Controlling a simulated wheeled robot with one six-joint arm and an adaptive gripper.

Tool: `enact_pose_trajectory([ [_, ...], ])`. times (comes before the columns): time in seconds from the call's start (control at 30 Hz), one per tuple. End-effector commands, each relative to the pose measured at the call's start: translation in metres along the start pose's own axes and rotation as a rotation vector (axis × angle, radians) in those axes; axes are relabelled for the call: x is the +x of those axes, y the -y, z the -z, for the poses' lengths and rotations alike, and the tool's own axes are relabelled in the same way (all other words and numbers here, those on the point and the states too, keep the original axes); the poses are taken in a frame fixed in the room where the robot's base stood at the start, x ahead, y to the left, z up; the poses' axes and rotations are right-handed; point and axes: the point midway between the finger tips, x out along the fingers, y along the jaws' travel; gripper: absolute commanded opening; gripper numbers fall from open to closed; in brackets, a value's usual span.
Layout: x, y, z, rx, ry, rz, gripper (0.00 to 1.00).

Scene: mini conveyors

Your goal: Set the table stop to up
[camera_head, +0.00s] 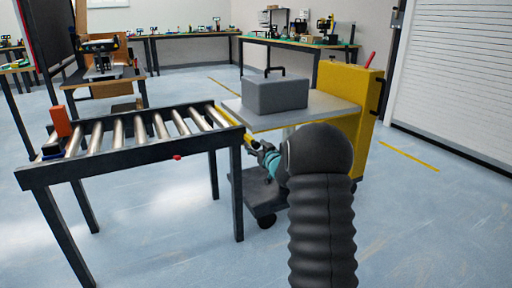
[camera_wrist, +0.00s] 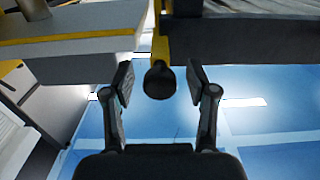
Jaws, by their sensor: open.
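The table stop is a yellow bar at the right end of the roller table (camera_head: 100,158); in the head view its yellow part (camera_head: 221,117) shows along that end. In the wrist view a yellow lever (camera_wrist: 161,48) ends in a round black knob (camera_wrist: 159,80). My gripper (camera_head: 262,154) is at the right end of the roller table, beside the cart, partly hidden by my arm. In the wrist view my gripper (camera_wrist: 160,85) is open, with one finger on each side of the knob and a visible gap to both.
A cart with a grey top (camera_head: 257,121) and a yellow body (camera_head: 352,125) stands close on the right, carrying a grey box (camera_head: 275,96). An orange block (camera_head: 60,120) stands at the table's left end. A small red part (camera_head: 177,157) is on the table's front rail. Open floor lies in front.

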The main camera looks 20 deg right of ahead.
Motion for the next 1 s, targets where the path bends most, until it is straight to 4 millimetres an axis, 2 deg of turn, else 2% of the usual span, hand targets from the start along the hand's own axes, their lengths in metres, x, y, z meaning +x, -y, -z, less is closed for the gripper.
enact_pose_trajectory([
  [0.07, 0.0, 0.0, 0.0, 0.0, 0.0, 0.0, 0.55],
  [0.2, 0.0, 0.0, 0.0, 0.0, 0.0, 0.0, 0.2],
  [0.3, 0.0, 0.0, 0.0, 0.0, 0.0, 0.0, 0.0],
  [0.47, 0.0, 0.0, 0.001, 0.0, 0.0, 0.0, 0.0],
  [0.57, 0.0, 0.0, 0.008, -0.001, -0.002, 0.0, 0.0],
  [0.83, 0.0, 0.0, 0.063, -0.003, -0.008, 0.001, 0.0],
  [0.9, 0.0, 0.0, 0.07, -0.002, -0.006, 0.0, 0.0],
  [1.0, 0.0, 0.0, 0.07, -0.001, -0.005, 0.0, 0.0],
])
